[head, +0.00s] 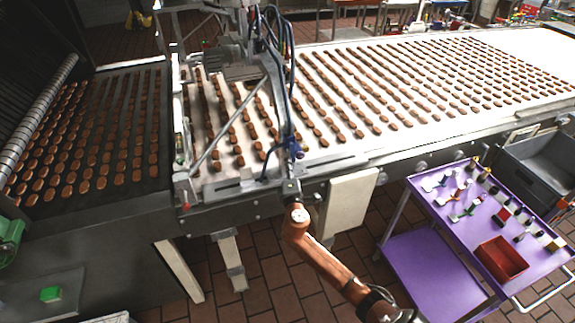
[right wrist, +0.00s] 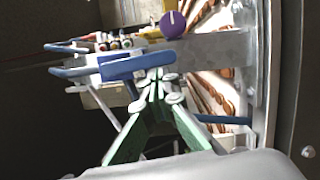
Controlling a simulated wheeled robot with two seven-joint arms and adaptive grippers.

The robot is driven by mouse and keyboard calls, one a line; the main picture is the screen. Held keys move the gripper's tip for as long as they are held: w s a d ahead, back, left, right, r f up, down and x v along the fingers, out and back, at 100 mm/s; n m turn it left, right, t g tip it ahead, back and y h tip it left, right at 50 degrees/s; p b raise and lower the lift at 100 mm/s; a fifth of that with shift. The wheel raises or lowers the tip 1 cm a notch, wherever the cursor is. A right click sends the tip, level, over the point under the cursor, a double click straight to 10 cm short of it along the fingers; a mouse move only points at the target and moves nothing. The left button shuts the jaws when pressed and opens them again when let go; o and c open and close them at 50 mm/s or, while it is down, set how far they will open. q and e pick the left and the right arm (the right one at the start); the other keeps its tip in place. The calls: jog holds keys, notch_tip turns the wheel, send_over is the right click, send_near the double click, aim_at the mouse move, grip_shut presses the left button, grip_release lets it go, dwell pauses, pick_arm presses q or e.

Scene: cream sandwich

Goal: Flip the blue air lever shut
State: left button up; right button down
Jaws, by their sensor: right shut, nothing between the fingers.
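In the right wrist view a blue lever (right wrist: 137,67) lies nearly level across the picture, just beyond my right fingertips. My right gripper (right wrist: 157,88) has green fingers that come together with pale tips, shut and empty. The tips overlap the lever's lower edge in the picture; I cannot tell whether they touch it. In the head view my orange right arm reaches up to the machine's front rail, with the right gripper (head: 291,185) small below a blue-purple fitting (head: 294,148). The lever is too small to make out there. My left gripper is not in view.
A purple round knob (right wrist: 172,25) sits just above the lever, with a metal bar (right wrist: 205,47) beside it. More blue handles (right wrist: 68,47) are at the left. The conveyor (head: 350,55) carries rows of brown biscuits. A purple cart (head: 440,277) with small tools stands at right.

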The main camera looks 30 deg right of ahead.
jog(key=s+d+r+n+t+y+b, duration=0.1)
jog(key=d+n, duration=0.3)
jog(key=n, duration=0.6)
jog(key=s+d+r+n+t+y+b, duration=0.1)
jog(key=d+n, duration=0.3)
jog(key=n, duration=0.6)
jog(key=shift+r+t+y+b, duration=0.75)
jog(key=shift+t+y+b, duration=0.1)
jog(key=shift+t+y, duration=0.05)
jog(key=shift+d, duration=0.1)
notch_tip(320, 180, down, 5)
jog(key=b, duration=0.5)
jog(key=r+v, duration=0.1)
jog(key=v, duration=0.8)
jog(key=shift+s+p, duration=0.4)
jog(key=shift+s, duration=0.05)
jog(key=shift+f, duration=0.2)
